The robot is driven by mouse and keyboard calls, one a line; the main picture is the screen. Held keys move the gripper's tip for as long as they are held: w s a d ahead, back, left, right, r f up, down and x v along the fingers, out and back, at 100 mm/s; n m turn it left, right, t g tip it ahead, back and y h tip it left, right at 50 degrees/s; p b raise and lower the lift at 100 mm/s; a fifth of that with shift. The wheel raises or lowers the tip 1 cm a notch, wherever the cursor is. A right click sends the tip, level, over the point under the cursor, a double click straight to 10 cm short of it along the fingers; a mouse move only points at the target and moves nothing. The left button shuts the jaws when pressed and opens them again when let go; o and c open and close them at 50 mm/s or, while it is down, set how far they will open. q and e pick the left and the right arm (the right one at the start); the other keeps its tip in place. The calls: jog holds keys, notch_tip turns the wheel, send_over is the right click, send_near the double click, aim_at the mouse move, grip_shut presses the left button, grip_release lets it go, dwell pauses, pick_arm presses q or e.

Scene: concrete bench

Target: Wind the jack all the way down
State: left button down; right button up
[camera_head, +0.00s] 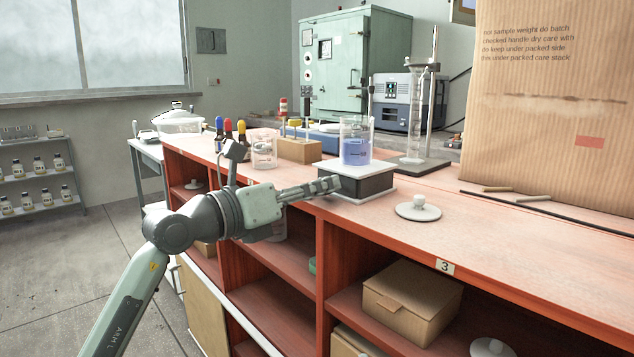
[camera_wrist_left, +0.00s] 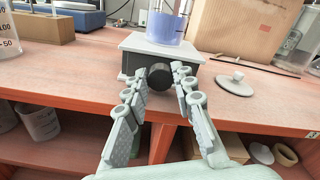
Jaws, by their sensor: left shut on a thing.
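The jack (camera_head: 366,183) stands on the bench near its front edge, a dark body between a white top plate and a pale base. In the left wrist view the jack (camera_wrist_left: 134,62) faces me with its dark round knob (camera_wrist_left: 160,76) at the front. A beaker of blue liquid (camera_head: 356,146) stands upright on the top plate. My left gripper (camera_head: 332,185) reaches in from the left to the jack's front. In the left wrist view its fingers (camera_wrist_left: 158,84) are on both sides of the knob, shut on it. My right gripper is in neither view.
A white lid (camera_head: 418,208) with a knob lies right of the jack. A large cardboard box (camera_head: 560,110) stands at the right. Dropper bottles (camera_head: 228,133), an empty beaker (camera_head: 264,150) and a wooden block (camera_head: 299,150) are left of the jack. Open shelves lie below the bench top.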

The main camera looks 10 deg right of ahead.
pick_arm(q)
jog(key=c, duration=1.3)
grip_release()
jog(key=shift+o, duration=0.2)
